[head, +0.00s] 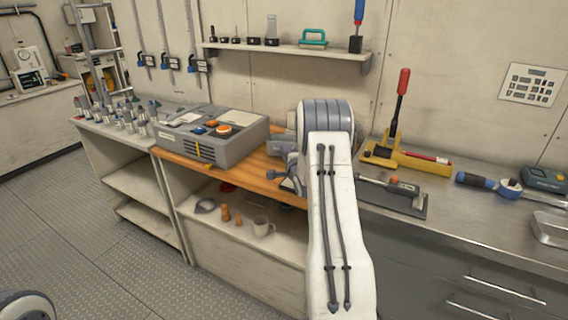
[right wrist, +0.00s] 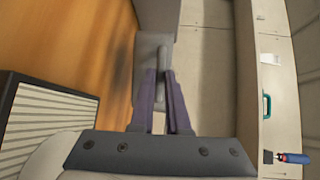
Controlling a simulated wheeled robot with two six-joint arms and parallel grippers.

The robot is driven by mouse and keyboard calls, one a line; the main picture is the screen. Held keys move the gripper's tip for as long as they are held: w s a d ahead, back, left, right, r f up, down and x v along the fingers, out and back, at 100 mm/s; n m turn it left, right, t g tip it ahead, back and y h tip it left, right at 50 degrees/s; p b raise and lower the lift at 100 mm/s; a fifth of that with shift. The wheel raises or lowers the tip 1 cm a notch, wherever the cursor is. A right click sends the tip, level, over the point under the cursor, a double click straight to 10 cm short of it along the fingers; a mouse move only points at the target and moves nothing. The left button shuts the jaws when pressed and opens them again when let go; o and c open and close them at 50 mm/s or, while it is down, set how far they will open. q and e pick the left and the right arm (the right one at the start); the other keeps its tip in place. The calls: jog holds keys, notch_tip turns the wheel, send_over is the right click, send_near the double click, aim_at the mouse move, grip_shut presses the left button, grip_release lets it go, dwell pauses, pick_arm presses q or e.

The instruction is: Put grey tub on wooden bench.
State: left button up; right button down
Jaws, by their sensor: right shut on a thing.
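The wooden bench (head: 232,178) has an orange-brown top, and its wood also fills the left of the right wrist view (right wrist: 65,40). My right arm reaches over it from the lower right. My right gripper (right wrist: 163,78) is shut on the grey tub (right wrist: 148,50), with the fingers on its edge. The tub is close to the wood; I cannot tell whether it touches it. In the head view a grey part of what looks like the tub (head: 281,147) shows left of my arm, which hides the rest. My left gripper is not in view.
A large grey control box (head: 215,145) stands on the bench's left part. A steel counter (head: 455,220) with a yellow tool holder (head: 405,163) and a dark mat (head: 400,198) lies right of my arm. A wall shelf (head: 290,51) hangs above.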

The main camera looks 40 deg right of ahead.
jog(key=shift+w+f, duration=0.1)
jog(key=shift+f, duration=2)
jog(key=c, duration=0.9)
grip_release()
jog(key=shift+a, duration=0.1)
